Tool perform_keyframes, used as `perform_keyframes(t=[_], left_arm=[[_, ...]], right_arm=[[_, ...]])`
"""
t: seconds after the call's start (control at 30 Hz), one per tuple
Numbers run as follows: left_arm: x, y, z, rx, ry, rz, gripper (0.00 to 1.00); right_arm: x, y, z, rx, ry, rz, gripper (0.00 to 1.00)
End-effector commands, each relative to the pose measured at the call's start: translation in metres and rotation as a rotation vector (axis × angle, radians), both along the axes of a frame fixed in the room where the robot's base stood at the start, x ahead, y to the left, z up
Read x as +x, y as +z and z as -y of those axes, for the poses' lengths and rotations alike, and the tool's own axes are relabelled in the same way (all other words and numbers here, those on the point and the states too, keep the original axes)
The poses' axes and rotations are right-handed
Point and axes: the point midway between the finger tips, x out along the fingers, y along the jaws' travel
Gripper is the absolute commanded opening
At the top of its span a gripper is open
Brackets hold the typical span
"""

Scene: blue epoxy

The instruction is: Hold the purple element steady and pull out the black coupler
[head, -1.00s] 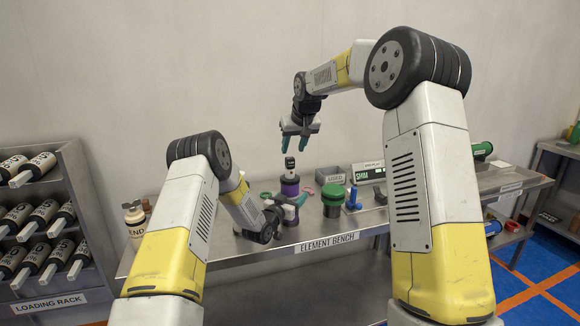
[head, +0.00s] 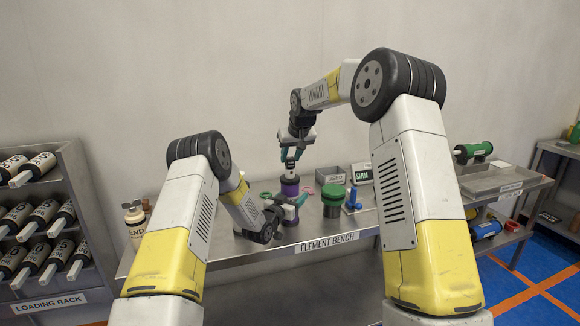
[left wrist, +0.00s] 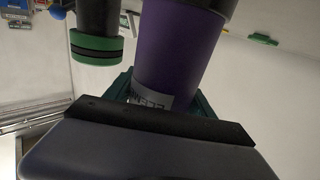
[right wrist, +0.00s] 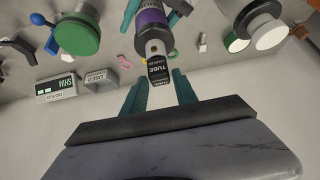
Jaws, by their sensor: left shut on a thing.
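The purple element (head: 290,188) stands upright on the bench, with a dark collar at its top. My left gripper (head: 291,203) is shut on its lower part from the front; the left wrist view shows the purple body (left wrist: 178,45) between the teal fingers. The black coupler (right wrist: 158,68), with "TUBE" lettering, sticks up from the element's top. My right gripper (right wrist: 160,92) is open, fingers down, just above the coupler. Its teal fingers lie on either side of the coupler's end, with visible gaps. In the head view the right gripper (head: 291,154) partly hides the coupler.
A green-capped dark cylinder (head: 332,200) stands close right of the element, with a blue part (head: 353,199) beyond it. A grey bin (head: 331,175) and a SHIM display (head: 362,173) are behind. A cream bottle (head: 134,213) stands at left. Bare wall is behind.

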Motion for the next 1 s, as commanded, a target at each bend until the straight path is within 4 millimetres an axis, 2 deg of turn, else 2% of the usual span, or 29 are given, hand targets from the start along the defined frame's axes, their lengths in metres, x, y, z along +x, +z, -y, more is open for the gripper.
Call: perform_keyframes(t=[0.03,0.13,0.17,0.57,1.0], left_arm=[[0.000,0.000,0.001,0.000,-0.001,0.001,0.00],[0.000,0.000,0.001,0.000,-0.001,0.001,0.00],[0.000,0.000,0.001,0.000,-0.001,0.001,0.00],[0.000,0.000,0.001,0.000,-0.001,0.001,0.00],[0.000,0.000,0.000,0.000,0.000,0.000,0.00]], right_arm=[[0.000,0.000,0.000,0.000,0.000,0.000,0.22],[0.000,0.000,0.000,0.000,0.000,0.000,0.03],[0.000,0.000,0.000,0.000,0.000,0.000,0.00],[0.000,0.002,0.000,0.000,0.000,0.001,0.00],[0.000,0.014,0.000,0.000,0.000,0.001,0.00]])
